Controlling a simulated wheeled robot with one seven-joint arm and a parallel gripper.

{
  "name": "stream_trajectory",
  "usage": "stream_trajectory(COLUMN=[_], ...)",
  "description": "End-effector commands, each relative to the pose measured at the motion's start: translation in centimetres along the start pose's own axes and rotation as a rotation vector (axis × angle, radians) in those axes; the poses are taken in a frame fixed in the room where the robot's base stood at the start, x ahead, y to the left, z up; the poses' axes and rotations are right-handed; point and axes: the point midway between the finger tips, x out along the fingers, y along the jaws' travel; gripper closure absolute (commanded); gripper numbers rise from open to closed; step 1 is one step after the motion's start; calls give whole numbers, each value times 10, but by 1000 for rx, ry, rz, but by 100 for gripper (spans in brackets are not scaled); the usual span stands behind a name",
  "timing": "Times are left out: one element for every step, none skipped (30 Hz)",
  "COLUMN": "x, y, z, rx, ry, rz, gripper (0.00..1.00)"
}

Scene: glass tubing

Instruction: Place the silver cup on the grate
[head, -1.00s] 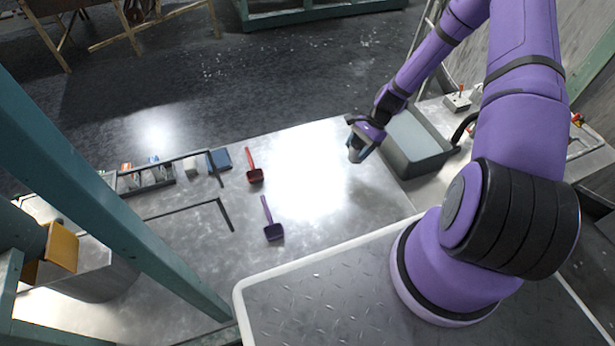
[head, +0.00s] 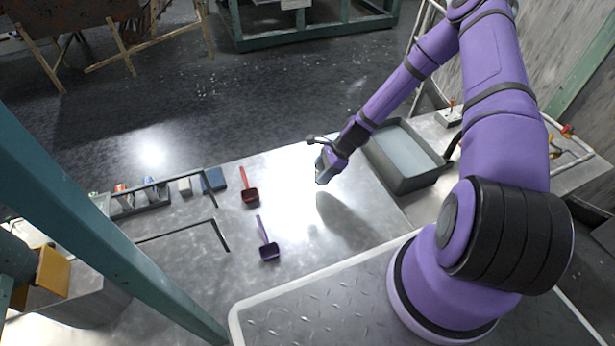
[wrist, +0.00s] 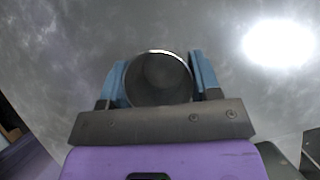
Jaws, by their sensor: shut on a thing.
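My gripper (head: 326,166) is above the bright middle of the metal worktop. In the wrist view, its blue fingers (wrist: 160,84) are closed on both sides of the silver cup (wrist: 160,78), whose round rim and dark inside face the camera. The cup is held clear of the table, and a shadow lies on the worktop below. In the head view the cup is small and washed out by glare. I cannot pick out a grate with certainty; a thin dark angled bar (head: 219,236) lies on the worktop at the left.
A grey tub (head: 407,184) stands right of my gripper. A red scoop (head: 250,195) and a purple scoop (head: 269,251) lie to the left. Beyond them are a blue block (head: 214,181) and a dark rack (head: 140,207) with several small items. The worktop between is clear.

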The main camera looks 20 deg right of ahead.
Motion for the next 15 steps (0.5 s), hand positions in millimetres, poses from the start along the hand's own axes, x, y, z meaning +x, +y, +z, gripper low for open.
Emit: stream_trajectory(x=[8,11,15,18,21,23,25,27,28,29,29,31,32,35,38], y=[-4,-6,-8,-10,-12,-14,-15,-16,-16,-17,-17,-17,-17,-17,-17], z=[9,14,19,23,26,30,32,34,35,36,36,36,35,33,31], rx=[-5,-5,-4,-5,-4,-3,-3,-3,-3,-2,-1,0,0,1,2], ry=[0,0,0,0,1,1,1,1,1,1,1,0,0,0,0], rz=[1,1,1,1,0,0,-1,0,0,0,0,0,0,0,0], gripper=[68,68,68,68,68,68,68,68,68,68,68,68,68,68,68])
